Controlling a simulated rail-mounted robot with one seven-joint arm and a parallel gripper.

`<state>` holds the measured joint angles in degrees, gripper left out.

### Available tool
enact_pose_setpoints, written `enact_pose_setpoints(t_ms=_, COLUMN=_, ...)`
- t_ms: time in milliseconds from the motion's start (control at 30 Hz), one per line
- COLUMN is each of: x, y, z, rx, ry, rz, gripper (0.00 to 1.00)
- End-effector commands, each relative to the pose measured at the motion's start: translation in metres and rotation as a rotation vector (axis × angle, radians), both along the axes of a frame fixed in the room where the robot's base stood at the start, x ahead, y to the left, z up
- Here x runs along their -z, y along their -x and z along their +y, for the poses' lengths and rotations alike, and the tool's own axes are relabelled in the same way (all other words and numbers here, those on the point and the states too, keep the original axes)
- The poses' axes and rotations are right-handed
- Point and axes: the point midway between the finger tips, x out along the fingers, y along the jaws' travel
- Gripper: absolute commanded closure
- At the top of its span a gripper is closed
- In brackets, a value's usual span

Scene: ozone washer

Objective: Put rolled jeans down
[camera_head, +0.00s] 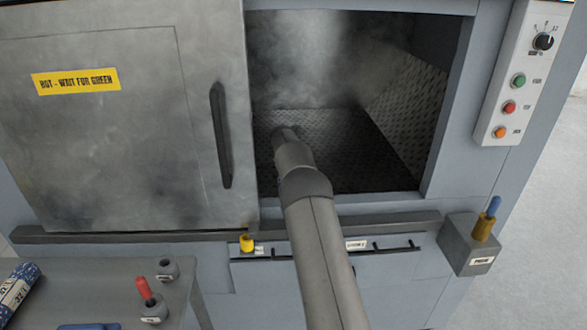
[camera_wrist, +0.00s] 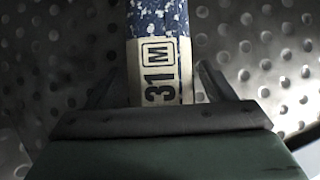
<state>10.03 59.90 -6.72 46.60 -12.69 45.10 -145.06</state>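Rolled jeans (camera_wrist: 160,20), blue with white speckles and a pale band reading "31 M", lie lengthwise between the fingers of my gripper (camera_wrist: 163,72) in the wrist view. A dark finger lies close along each side of the band, and the gripper looks shut on the roll. Behind the roll is the dimpled metal chamber floor; whether the roll touches it I cannot tell. In the head view my arm reaches into the washer chamber (camera_head: 370,160), and its end (camera_head: 284,133) is far inside. The jeans and fingers cannot be made out there.
The sliding door (camera_head: 120,120) stands left of the opening, with a black handle (camera_head: 221,135). Grey haze fills the upper chamber. A side table (camera_head: 95,270) holds another rolled item (camera_head: 17,290) and a red-handled tool (camera_head: 145,289). A control panel (camera_head: 519,80) is at right.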

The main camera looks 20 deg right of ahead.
Motion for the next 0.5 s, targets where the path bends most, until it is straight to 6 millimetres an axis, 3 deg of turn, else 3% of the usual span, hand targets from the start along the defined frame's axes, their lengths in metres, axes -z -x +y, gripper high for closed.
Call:
enact_pose_setpoints(t_ms=233, x=-0.011, y=0.003, z=0.003, rx=0.000, ry=0.000, rz=-0.002, gripper=0.24)
enact_pose_setpoints(t_ms=500, x=-0.056, y=0.026, z=0.023, rx=-0.002, ry=-0.001, rz=-0.003, gripper=0.24)
